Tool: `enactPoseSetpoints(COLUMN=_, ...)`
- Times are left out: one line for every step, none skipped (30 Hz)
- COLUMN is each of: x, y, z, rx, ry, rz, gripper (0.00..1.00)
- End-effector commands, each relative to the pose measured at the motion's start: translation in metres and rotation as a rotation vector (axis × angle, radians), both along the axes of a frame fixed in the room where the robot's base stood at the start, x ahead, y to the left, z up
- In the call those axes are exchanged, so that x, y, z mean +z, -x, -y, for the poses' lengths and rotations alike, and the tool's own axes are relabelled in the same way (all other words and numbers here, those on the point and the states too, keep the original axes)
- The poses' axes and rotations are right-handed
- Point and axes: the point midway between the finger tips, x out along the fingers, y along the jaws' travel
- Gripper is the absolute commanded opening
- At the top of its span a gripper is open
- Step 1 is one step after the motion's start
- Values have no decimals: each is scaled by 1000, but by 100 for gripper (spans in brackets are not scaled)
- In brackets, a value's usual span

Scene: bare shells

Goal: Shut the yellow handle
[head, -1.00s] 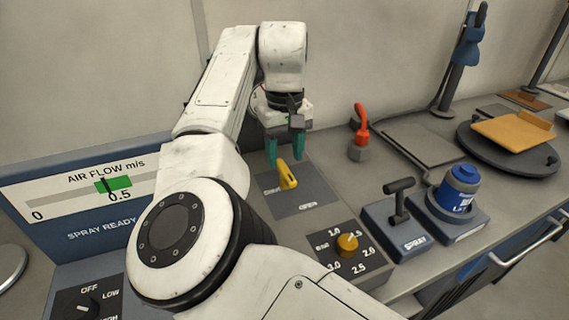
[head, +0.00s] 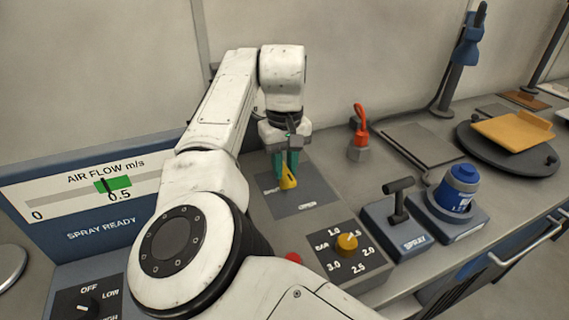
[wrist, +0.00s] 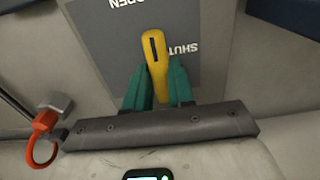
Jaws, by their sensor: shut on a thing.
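The yellow handle (head: 288,182) sits on a grey plate (head: 316,191) on the bench, marked OPEN and SHUT. In the wrist view the yellow handle (wrist: 156,62) points away from my gripper, toward the OPEN side, with SHUT printed to its right. My gripper (head: 286,171) has green fingers that reach down to the handle. In the wrist view my gripper (wrist: 158,85) has one finger on each side of the handle, closed on it. The handle's near end is partly hidden between the fingers.
A red hook-shaped handle (head: 360,122) stands right of the plate. A yellow dial (head: 347,243), a black SPRAY lever (head: 398,195) and a blue bottle (head: 459,185) are further front and right. The blue AIR FLOW panel (head: 95,200) is on the left.

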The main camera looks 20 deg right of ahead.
Motion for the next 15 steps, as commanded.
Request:
enactPoseSetpoints(x=0, y=0, z=0, rx=0, ry=0, rz=0, gripper=10)
enactPoseSetpoints(x=0, y=0, z=0, rx=0, ry=0, rz=0, gripper=7)
enactPoseSetpoints(x=0, y=0, z=0, rx=0, ry=0, rz=0, gripper=3)
enactPoseSetpoints(x=0, y=0, z=0, rx=0, ry=0, rz=0, gripper=0)
enactPoseSetpoints(x=0, y=0, z=0, rx=0, ry=0, rz=0, gripper=0)
enactPoseSetpoints(x=0, y=0, z=0, rx=0, ry=0, rz=0, gripper=0)
enactPoseSetpoints(x=0, y=0, z=0, rx=0, ry=0, rz=0, gripper=0)
enactPoseSetpoints(x=0, y=0, z=0, rx=-1, ry=0, rz=0, gripper=0)
enactPoseSetpoints(x=0, y=0, z=0, rx=-2, ry=1, rz=0, gripper=0)
enactPoseSetpoints(x=1, y=0, z=0, rx=-3, ry=1, rz=0, gripper=0)
enactPoseSetpoints(x=1, y=0, z=0, rx=-6, ry=1, rz=0, gripper=0)
enactPoseSetpoints(x=1, y=0, z=0, rx=-11, ry=1, rz=0, gripper=0)
enactPoseSetpoints(x=1, y=0, z=0, rx=-16, ry=1, rz=0, gripper=0)
enactPoseSetpoints(x=1, y=0, z=0, rx=-24, ry=1, rz=0, gripper=0)
enactPoseSetpoints(x=2, y=0, z=0, rx=-35, ry=1, rz=0, gripper=0)
